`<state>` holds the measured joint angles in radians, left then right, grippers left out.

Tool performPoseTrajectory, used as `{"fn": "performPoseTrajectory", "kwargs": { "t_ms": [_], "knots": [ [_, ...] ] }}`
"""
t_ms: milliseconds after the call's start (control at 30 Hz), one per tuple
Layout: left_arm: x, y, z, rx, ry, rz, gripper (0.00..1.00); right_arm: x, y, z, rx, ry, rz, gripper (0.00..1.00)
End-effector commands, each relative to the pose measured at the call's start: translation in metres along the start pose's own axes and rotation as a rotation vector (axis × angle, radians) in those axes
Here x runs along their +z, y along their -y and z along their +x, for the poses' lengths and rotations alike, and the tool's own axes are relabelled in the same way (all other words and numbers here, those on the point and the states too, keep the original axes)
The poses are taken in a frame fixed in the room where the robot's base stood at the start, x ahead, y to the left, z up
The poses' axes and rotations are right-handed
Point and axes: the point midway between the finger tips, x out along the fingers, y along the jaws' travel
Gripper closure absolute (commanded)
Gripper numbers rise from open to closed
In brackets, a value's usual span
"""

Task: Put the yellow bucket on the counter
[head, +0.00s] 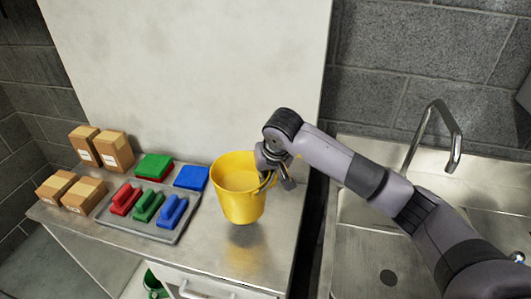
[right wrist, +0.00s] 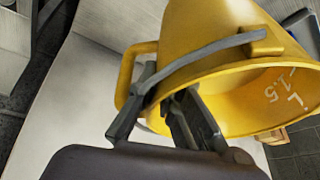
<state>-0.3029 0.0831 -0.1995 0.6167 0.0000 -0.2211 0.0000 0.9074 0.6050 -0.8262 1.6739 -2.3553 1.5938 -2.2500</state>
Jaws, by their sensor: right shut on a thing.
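The yellow bucket (head: 235,197) is upright at the right part of the metal counter (head: 205,247). A dark patch shows on the counter just below its base; I cannot tell for sure whether the base touches or hangs slightly above. My right gripper (head: 271,178) is shut on the bucket at its right side, by the rim and handle. In the right wrist view the bucket (right wrist: 205,35) fills the upper middle, with its side handle and the "1.5 L" mark showing, and the gripper fingers (right wrist: 165,108) are at its rim. My left gripper is not in view.
Green (head: 153,167) and blue (head: 191,178) pads and several cardboard boxes (head: 114,150) stand behind and left. A sink with a tap (head: 455,150) is at right.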

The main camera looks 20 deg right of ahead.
Motion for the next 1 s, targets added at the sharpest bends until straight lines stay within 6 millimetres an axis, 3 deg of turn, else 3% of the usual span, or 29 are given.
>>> {"fn": "performPoseTrajectory", "kwargs": {
  "t_ms": [33,167,367,667,867,900,1000],
  "knots": [
    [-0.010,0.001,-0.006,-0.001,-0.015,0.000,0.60,0.001,0.001,0.003,-0.005,-0.005,0.003,1.00],
    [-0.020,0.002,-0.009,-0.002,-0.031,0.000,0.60,0.005,0.000,0.017,-0.006,-0.008,0.002,1.00],
    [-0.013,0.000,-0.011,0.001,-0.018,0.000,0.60,0.009,-0.001,0.027,-0.006,-0.009,0.002,1.00],
    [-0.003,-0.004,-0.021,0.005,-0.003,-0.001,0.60,0.021,-0.004,0.056,-0.007,-0.007,0.002,1.00],
    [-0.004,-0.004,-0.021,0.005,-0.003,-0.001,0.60,0.022,-0.004,0.059,-0.007,-0.011,0.001,1.00],
    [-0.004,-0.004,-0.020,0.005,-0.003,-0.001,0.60,0.025,-0.006,0.062,-0.001,-0.002,0.000,0.93],
    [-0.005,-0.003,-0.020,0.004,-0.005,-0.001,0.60,0.025,-0.006,0.062,0.000,-0.002,0.000,0.87]
  ]
}}
